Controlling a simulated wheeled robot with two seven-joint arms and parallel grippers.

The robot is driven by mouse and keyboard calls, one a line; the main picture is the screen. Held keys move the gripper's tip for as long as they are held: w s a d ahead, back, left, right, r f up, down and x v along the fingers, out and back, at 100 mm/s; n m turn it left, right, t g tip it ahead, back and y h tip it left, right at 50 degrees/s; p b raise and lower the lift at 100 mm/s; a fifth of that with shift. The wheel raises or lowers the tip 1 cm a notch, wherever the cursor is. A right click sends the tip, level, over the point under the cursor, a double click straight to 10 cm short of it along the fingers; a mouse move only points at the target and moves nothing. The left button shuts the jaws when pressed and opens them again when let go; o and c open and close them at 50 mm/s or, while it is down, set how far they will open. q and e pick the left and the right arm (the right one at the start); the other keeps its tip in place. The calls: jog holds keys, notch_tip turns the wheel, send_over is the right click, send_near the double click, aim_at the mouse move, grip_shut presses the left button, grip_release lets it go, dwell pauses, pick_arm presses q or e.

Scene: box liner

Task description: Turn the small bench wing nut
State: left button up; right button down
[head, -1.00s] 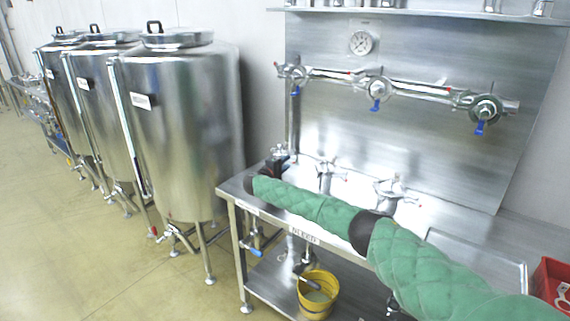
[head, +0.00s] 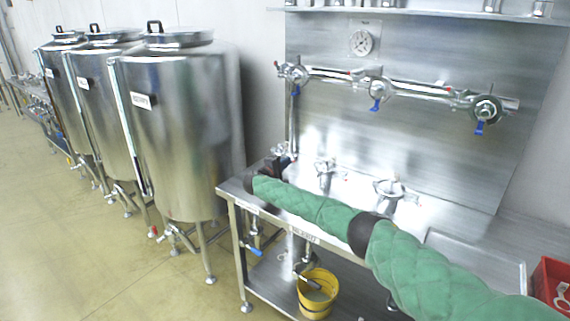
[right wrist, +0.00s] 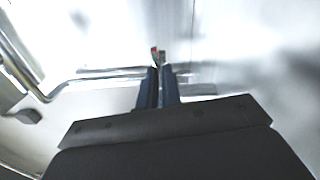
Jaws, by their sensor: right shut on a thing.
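My right arm crosses the bench front in its green padded sleeve. Its dark right gripper (head: 285,159) is at the bench's far left end, at the leftmost metal fitting, mostly hidden by my own wrist. In the right wrist view the two blue-grey fingers (right wrist: 158,82) are close together, shut on a small metal piece with a red end (right wrist: 155,52). This looks like the small bench wing nut, but its wings cannot be made out. Two larger bench fittings, a middle one (head: 325,168) and a right one (head: 388,187), stand apart from the gripper. My left gripper is not in view.
The steel bench (head: 232,187) stands against a steel back panel with a pipe (head: 335,75) and blue-handled valves above. A yellow bucket (head: 317,295) is on the lower shelf. A red bin (head: 549,282) is at right. Tall steel tanks (head: 180,130) stand left.

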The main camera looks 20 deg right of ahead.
jog(key=shift+n, duration=0.8)
jog(key=n+p, duration=0.2)
jog(key=n, duration=0.3)
jog(key=n+p, duration=0.5)
jog(key=n, duration=0.4)
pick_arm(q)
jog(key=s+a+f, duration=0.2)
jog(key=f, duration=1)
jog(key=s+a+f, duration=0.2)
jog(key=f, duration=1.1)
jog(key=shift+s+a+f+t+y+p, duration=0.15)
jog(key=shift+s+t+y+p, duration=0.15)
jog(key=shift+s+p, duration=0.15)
pick_arm(e)
jog(key=shift+n, duration=0.9)
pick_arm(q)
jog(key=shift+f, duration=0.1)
pick_arm(e)
jog(key=c, duration=1.6)
grip_release()
